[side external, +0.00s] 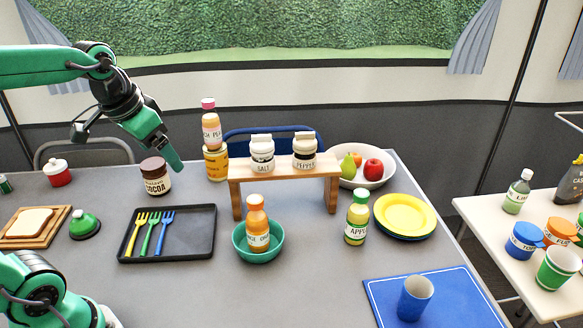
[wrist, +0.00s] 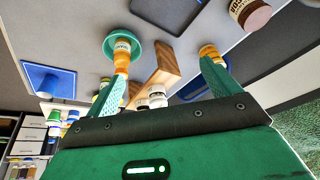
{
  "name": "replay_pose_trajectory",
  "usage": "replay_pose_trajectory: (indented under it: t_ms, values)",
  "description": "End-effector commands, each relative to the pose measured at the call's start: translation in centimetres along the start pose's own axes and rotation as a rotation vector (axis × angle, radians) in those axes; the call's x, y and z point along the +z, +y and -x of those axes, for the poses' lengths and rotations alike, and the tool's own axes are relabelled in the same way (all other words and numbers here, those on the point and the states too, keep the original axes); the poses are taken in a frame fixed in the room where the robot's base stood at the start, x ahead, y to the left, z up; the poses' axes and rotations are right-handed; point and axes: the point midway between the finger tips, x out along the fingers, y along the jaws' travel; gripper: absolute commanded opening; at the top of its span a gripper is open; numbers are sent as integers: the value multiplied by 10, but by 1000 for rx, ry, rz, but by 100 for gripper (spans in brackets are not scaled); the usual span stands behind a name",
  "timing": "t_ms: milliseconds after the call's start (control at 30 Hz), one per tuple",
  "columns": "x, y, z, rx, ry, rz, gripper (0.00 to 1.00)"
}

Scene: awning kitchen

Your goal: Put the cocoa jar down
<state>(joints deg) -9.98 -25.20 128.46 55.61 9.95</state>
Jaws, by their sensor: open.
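The cocoa jar (side external: 156,182), white-labelled with a dark brown lid, stands upright on the grey table, left of the wooden shelf. In the wrist view the jar (wrist: 243,8) shows at the top right edge, partly cut off and outside the space between my fingers. My gripper (side external: 174,160) is just above and to the right of the jar's lid in the side view; a finger seems to overlap the jar's right edge there. In the wrist view my gripper (wrist: 166,80) has its two green fingers spread wide, with nothing held between them.
A black tray (side external: 190,249) with forks lies in front of the jar. A stacked pair of containers (side external: 215,165) and the wooden shelf (side external: 285,172) with salt and pepper stand to the right. A red pot (side external: 58,175) is at left. Bare table surrounds the jar's left and front.

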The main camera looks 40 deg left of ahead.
Motion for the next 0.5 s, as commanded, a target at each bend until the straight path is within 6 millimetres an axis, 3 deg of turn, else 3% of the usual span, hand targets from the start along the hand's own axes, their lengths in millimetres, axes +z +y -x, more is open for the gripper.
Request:
replay_pose_trajectory:
  t_ms: [200, 500]
  values:
    - [38, 33, 6, 31, 77, 3, 88]
    - [65, 50, 4, 60, 127, 13, 88]
